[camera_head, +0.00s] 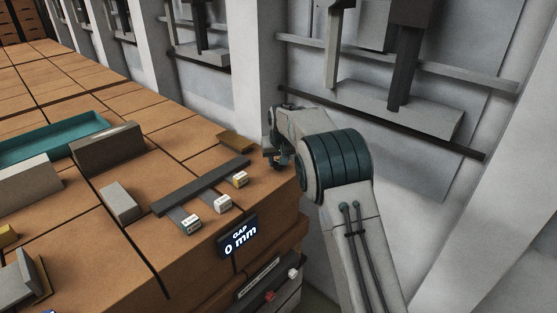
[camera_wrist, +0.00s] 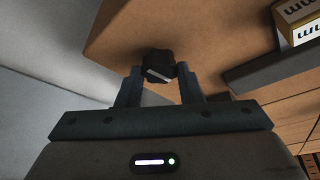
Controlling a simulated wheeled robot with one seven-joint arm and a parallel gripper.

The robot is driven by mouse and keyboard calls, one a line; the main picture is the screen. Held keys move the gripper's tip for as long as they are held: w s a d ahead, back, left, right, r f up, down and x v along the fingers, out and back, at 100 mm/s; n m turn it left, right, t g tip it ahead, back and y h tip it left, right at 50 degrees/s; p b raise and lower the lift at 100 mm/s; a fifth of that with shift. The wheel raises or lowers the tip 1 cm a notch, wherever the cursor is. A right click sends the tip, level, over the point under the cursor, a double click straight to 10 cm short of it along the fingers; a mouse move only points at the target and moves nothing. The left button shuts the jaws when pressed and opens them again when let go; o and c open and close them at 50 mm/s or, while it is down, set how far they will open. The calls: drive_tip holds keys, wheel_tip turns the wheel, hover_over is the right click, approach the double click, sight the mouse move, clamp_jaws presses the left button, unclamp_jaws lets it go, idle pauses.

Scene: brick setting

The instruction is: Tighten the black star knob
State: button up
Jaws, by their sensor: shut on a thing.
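The black star knob (camera_wrist: 158,64) shows in the wrist view against the orange-brown block top, with a pale mark on its face. My gripper (camera_wrist: 159,82) is shut on the knob, with one finger on each side of it. In the head view my gripper (camera_head: 277,158) is at the right end of the block top, small and partly hidden by my arm. The knob cannot be made out there.
A dark bar (camera_head: 201,186) with several white-labelled blocks (camera_head: 222,202) lies left of my gripper. A grey block (camera_head: 120,202), a larger dark block (camera_head: 106,147) and a teal tray (camera_head: 52,137) are farther left. A pale wall (camera_head: 400,160) stands close on the right.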

drive_tip(key=shift+a, duration=0.1)
drive_tip(key=m+h, duration=0.1)
drive_tip(key=m, duration=0.3)
drive_tip(key=shift+a+h, duration=0.1)
drive_tip(key=shift+h, duration=0.3)
drive_tip(key=m, duration=0.2)
drive_tip(key=m+h+p, duration=0.1)
drive_tip(key=m, duration=0.1)
drive_tip(key=shift+a+r+m+h, duration=0.1)
drive_tip(key=shift+m+h, duration=0.2)
drive_tip(key=shift+m, duration=0.1)
drive_tip(key=m+p, duration=0.1)
drive_tip(key=m, duration=0.1)
drive_tip(key=m+g+h+p, duration=0.1)
drive_tip(key=m, duration=0.1)
drive_tip(key=shift+w+g, duration=0.15)
drive_tip(key=shift+g, duration=0.15)
drive_tip(key=shift+a+m+g+h+p, duration=0.1)
drive_tip(key=shift+m+g+h+p, duration=0.3)
drive_tip(key=shift+m, duration=1.3)
drive_tip(key=shift+m+g, duration=0.3)
drive_tip(key=shift+m, duration=0.2)
drive_tip(key=o, duration=1)
drive_tip(key=shift+c, duration=0.2)
